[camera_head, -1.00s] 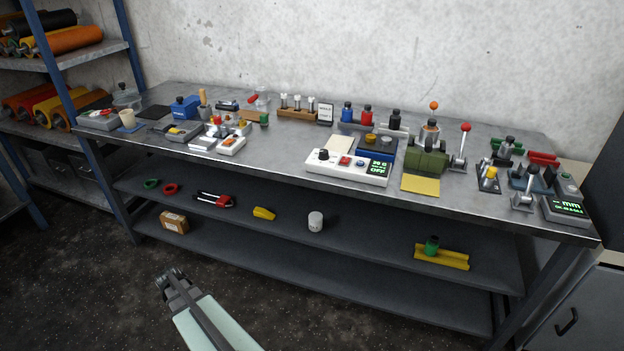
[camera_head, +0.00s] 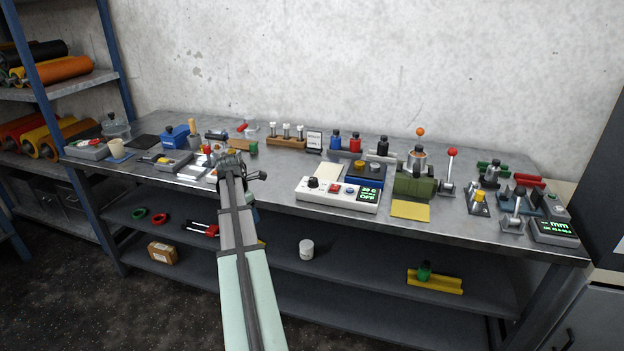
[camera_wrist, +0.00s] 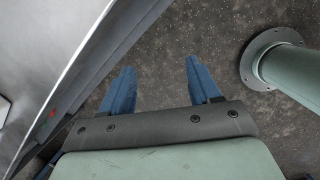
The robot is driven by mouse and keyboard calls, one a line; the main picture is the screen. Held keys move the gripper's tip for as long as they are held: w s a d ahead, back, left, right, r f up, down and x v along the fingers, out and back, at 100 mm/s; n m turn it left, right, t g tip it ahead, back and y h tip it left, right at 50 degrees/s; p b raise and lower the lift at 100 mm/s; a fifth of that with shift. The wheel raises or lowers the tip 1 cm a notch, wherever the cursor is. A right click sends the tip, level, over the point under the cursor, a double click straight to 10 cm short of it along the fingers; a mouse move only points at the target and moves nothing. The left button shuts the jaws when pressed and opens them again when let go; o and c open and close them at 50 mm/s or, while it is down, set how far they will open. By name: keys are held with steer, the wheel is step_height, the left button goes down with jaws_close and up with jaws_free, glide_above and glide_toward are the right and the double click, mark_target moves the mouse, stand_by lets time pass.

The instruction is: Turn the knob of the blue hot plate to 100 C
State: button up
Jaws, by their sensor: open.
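A white control box (camera_head: 337,195) stands near the table's front edge. It has a black knob (camera_head: 313,182), a red button, a small blue knob (camera_head: 349,191) and a green-lit display (camera_head: 368,194) whose lower line reads OFF; the upper line is too small to read surely. A blue unit (camera_head: 364,176) with round pieces on top sits right behind it, and I cannot tell if they are one device. My gripper, with blue fingers, is open and empty in the wrist view (camera_wrist: 157,66). It points down over the floor beside the table edge, left of the control box in the head view.
The table (camera_head: 270,188) is crowded: a yellow pad (camera_head: 410,209), a green block (camera_head: 414,184) and a red-topped lever (camera_head: 450,170) lie right of the box. Bottles stand behind. Lower shelves hold loose items. The floor in front is open.

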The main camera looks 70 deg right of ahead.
steer(key=s+d+r+n+h, duration=0.1)
steer(key=s+d+r, duration=0.7)
steer(key=r, duration=0.3)
steer(key=n, duration=0.1)
glide_toward(313, 179)
steer(key=x, duration=0.9)
steer(key=shift+w+a+f, duration=0.1)
steer(key=shift+g, duration=0.3)
steer(key=c, duration=1)
